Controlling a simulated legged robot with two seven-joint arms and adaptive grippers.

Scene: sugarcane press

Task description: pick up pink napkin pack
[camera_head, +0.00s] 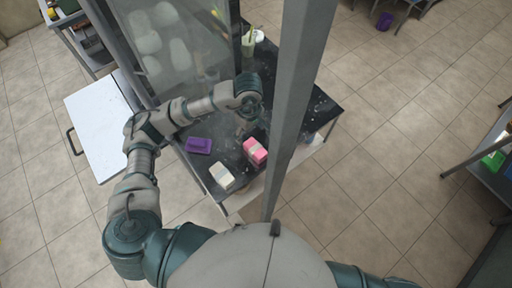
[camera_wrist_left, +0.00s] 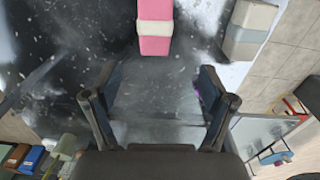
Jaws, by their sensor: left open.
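The pink napkin pack (camera_head: 255,152) with a pale band lies on the dark table (camera_head: 313,104), right of its middle in the head view. It also shows at the top centre of the left wrist view (camera_wrist_left: 155,28), partly cut off. My left gripper (camera_head: 244,125) is just beyond the pack, over the table. In the left wrist view its two fingers (camera_wrist_left: 158,92) are spread apart with nothing between them. The pack is ahead of the fingertips and apart from them. My right gripper is out of view.
A white pack (camera_head: 221,177) and a purple pack (camera_head: 199,145) lie near the pink one. A grey post (camera_head: 292,100) rises close to the table's right part. A glass panel (camera_head: 180,45) stands at the back left. A green cup (camera_head: 249,42) is at the far end.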

